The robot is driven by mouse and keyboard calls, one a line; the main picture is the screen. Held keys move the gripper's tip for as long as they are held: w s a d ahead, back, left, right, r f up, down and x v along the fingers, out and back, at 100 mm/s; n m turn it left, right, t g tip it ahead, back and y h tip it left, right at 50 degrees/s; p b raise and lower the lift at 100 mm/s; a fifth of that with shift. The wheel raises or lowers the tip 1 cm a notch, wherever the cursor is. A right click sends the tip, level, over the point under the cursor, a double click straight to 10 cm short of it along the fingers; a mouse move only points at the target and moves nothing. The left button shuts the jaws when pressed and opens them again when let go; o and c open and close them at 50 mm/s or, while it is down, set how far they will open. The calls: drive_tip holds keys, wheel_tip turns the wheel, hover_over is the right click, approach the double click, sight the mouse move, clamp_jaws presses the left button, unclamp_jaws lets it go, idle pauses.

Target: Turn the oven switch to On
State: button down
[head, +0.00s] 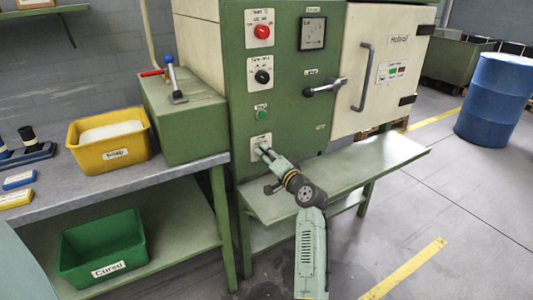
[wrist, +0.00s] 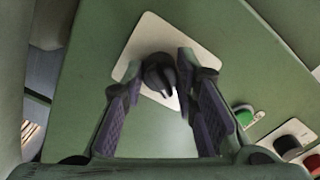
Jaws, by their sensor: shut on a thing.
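The black switch knob (wrist: 157,74) sits on a white plate (wrist: 148,40) in the wrist view. In the head view this is the lowest plate (head: 256,139) on the green control panel (head: 234,90), and the knob is hidden behind my gripper (head: 264,152). In the wrist view my gripper (wrist: 158,68) has one finger on each side of the knob and is shut on it. The knob's pointer points down and slightly right in that view. The plate's lettering is too small to read.
A green button (head: 262,114), a black knob (head: 262,77) and a red knob (head: 262,31) are above on the panel. A green bench (head: 350,178) runs below. A yellow bin (head: 85,155) and a green lever box (head: 185,122) stand left.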

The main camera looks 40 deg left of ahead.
drive_tip(key=shift+m, duration=0.3)
idle(0.4)
drive_tip(key=c, duration=1.3)
unclamp_jaws()
drive_tip(key=v, duration=1.2)
